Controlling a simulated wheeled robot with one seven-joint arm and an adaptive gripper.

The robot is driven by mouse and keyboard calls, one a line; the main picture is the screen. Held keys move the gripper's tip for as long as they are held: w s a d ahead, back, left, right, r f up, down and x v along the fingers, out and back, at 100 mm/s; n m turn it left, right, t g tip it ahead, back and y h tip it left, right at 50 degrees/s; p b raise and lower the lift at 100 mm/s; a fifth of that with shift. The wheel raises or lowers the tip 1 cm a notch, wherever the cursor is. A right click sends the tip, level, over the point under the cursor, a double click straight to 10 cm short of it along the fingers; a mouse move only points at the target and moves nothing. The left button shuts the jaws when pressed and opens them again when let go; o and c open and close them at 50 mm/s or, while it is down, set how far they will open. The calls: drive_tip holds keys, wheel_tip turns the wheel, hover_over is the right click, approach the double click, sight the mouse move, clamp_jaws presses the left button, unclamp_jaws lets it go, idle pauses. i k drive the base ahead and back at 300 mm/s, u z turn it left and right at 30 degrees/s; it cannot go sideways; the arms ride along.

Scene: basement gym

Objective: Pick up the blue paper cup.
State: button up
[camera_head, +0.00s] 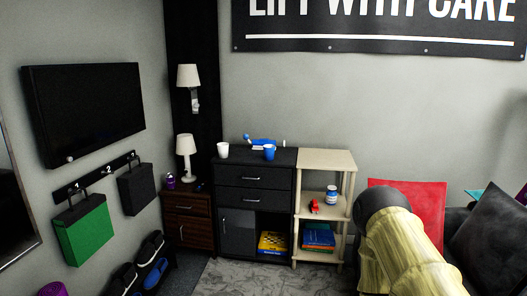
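The blue paper cup (269,153) stands upright on top of the dark drawer cabinet (255,182), right of the middle of the top and near its front edge. It is small in the view. My gripper is not in view, so I cannot see its fingers or whether it holds anything.
A white cup (223,150) stands left on the cabinet top; a blue item lies behind the blue cup. A light shelf (325,160) adjoins the cabinet on the right. A thick yellowish cylinder with a dark end fills the lower right. Grey carpet (250,278) lies in front.

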sight(268, 149)
drive_tip(key=u, duration=0.1)
drive_tip(key=i, duration=3)
drive_tip(key=u, duration=0.1)
